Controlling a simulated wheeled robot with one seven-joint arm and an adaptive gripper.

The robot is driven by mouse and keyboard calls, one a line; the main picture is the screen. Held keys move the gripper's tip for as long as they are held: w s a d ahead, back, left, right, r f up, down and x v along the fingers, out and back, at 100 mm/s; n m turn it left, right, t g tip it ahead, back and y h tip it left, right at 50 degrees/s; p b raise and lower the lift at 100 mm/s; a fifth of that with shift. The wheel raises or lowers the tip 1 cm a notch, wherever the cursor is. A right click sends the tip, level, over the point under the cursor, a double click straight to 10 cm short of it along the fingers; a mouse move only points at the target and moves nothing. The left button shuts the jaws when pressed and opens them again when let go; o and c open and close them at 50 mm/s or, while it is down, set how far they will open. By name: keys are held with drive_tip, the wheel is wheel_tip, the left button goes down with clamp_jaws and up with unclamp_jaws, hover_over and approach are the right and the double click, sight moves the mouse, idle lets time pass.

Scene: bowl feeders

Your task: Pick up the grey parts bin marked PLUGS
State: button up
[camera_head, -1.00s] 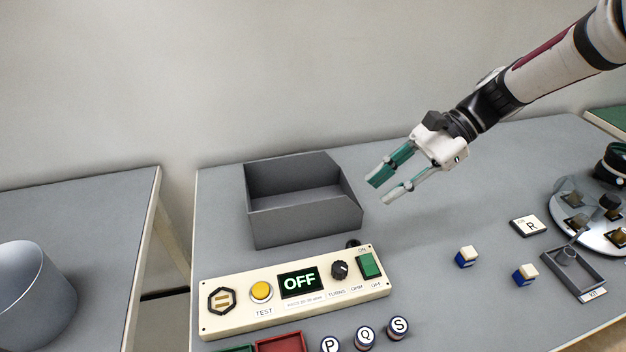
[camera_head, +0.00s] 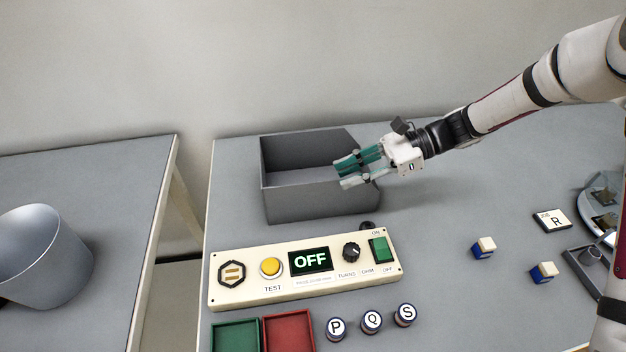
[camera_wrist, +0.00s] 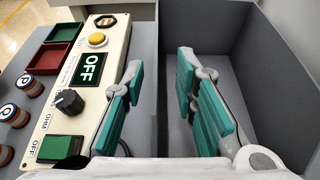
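The grey parts bin (camera_head: 310,202) stands on the table behind the tester panel, and looks empty inside. I cannot see the PLUGS marking on it. My gripper (camera_head: 343,174) is at the bin's right end, fingers pointing left, apart and with nothing held between them. In the wrist view, my gripper (camera_wrist: 160,64) has one finger over the inside of the bin (camera_wrist: 252,70) and the other outside, on the panel side. The bin's near wall lies between them. I cannot tell whether either finger touches it.
The tester panel (camera_head: 225,297), reading OFF, lies just in front of the bin. Red (camera_head: 288,335) and green (camera_head: 236,337) trays and round pieces P, Q, S (camera_head: 371,322) are nearer. Small blue-white blocks (camera_head: 484,247) stand right.

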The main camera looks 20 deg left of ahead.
sight(326, 184)
drive_tip(key=shift+p+x, duration=0.4)
drive_tip(key=shift+x, duration=2.4)
drive_tip(key=shift+s+r, duration=0.1)
drive_tip(key=shift+s, duration=0.1)
clamp_jaws()
